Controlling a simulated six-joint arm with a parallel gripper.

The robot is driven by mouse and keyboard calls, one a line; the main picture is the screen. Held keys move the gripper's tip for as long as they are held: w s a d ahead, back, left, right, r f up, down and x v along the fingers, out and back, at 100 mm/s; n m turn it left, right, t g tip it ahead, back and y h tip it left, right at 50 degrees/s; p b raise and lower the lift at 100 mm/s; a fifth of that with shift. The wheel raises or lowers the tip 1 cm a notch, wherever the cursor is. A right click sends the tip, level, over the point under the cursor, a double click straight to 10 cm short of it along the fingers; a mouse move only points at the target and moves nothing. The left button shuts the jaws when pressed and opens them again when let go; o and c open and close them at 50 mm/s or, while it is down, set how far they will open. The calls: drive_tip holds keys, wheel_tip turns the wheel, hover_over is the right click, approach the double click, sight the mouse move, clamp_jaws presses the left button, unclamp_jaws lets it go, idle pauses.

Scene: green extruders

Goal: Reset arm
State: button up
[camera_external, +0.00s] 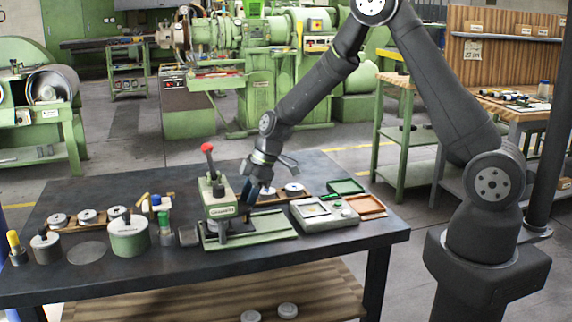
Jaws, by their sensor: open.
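My gripper (248,194) is at the end of my dark arm, which reaches in from the right. It points down over the middle of the dark workbench (110,267), just right of a small green press (216,203) with a red-knobbed lever. The fingers are dark and small here, and the press partly crowds them. I see nothing held between them. I cannot tell whether they touch the press.
A grey scale-like box (324,213), a green tray (346,186) and an orange-brown tray (366,207) lie right of the press. A green canister (129,237) and several bottles and discs stand left. Green machines (250,50) fill the background.

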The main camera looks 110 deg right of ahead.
sight(249, 216)
drive_tip(key=shift+f, duration=0.8)
drive_tip(key=shift+r, duration=0.3)
drive_tip(key=s+r, duration=0.5)
drive_tip(key=s, duration=0.2)
drive_tip(key=w+f, duration=0.1)
drive_tip(key=w, duration=0.1)
drive_tip(key=w+f, duration=0.1)
drive_tip(key=w, duration=0.1)
drive_tip(key=w+f, duration=0.2)
drive_tip(key=w, duration=0.1)
wheel_tip(249, 216, down, 5)
drive_tip(key=shift+r, duration=0.1)
drive_tip(key=s, duration=0.9)
drive_tip(key=shift+s+r, duration=0.15)
drive_tip(key=shift+s, duration=0.1)
drive_tip(key=shift+s+r, duration=0.2)
drive_tip(key=shift+r, duration=0.5)
